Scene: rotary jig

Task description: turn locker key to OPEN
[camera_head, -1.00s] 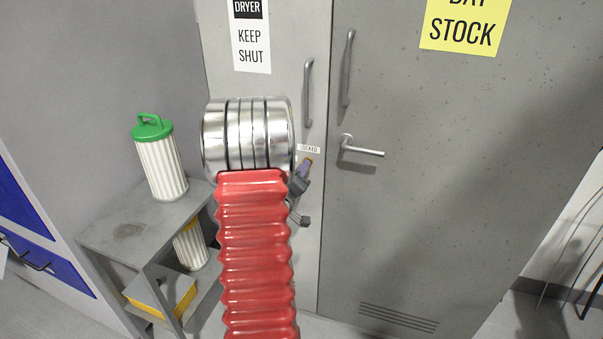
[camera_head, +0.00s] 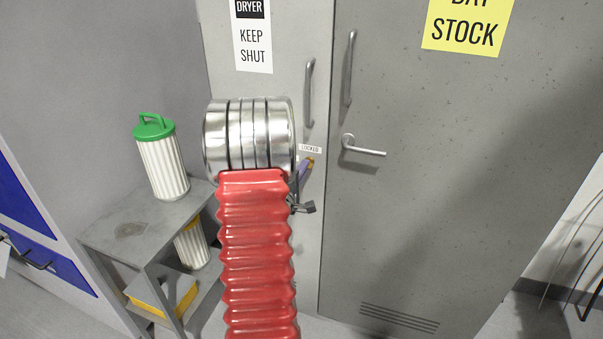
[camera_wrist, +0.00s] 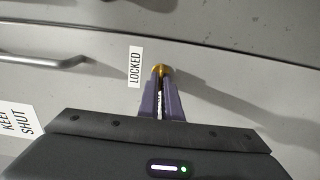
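The locker key shows as a small brass piece (camera_wrist: 160,70) on the pale grey door, beside a white LOCKED label (camera_wrist: 135,66). In the wrist view, my gripper's (camera_wrist: 161,84) two purple fingers are close together with their tips at the brass, and they appear shut on the key. The fingers hide most of it, so its exact angle cannot be told. In the head view, my gripper (camera_head: 305,168) is mostly behind my red arm sleeve; a purple finger reaches the brass (camera_head: 310,160) just below the LOCKED label (camera_head: 310,149).
A darker grey door (camera_head: 430,190) with a lever handle (camera_head: 362,147) stands to the right. A vertical pull handle (camera_head: 309,92) is above the key. At left, a grey shelf (camera_head: 120,225) carries a green-topped white canister (camera_head: 162,165).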

